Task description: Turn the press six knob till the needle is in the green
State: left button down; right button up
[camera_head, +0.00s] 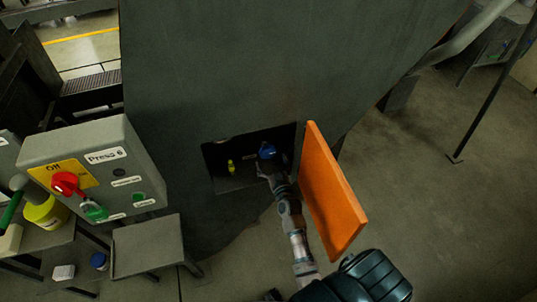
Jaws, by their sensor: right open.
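The grey control box labelled Press 6 (132,155) stands at the left, with a red rotary switch (65,183) on a yellow plate. In the dark body of the press (270,75) is a square opening with a blue knob (267,151) inside. My right arm reaches up from the bottom, and my right gripper (266,165) is open at the opening, just below the blue knob. I cannot tell whether it touches the knob. No gauge needle or green band can be made out. My left gripper is not in view.
An orange door (328,190) stands open at the right of the opening, close beside my right arm. A small yellow-green part (231,166) is inside the opening at the left. A grey bench (147,245) stands below the box.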

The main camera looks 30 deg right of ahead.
aim_at(268, 155)
jog(key=shift+x, duration=1.65)
jog(key=shift+c, duration=0.3)
jog(key=c, duration=1.1)
jog(key=m+p, duration=0.2)
jog(key=m, duration=0.2)
jog(key=shift+a+m, duration=0.15)
jog(key=shift+m, duration=0.15)
jog(key=shift+m+p, duration=0.6)
jog(key=shift+m, duration=1.4)
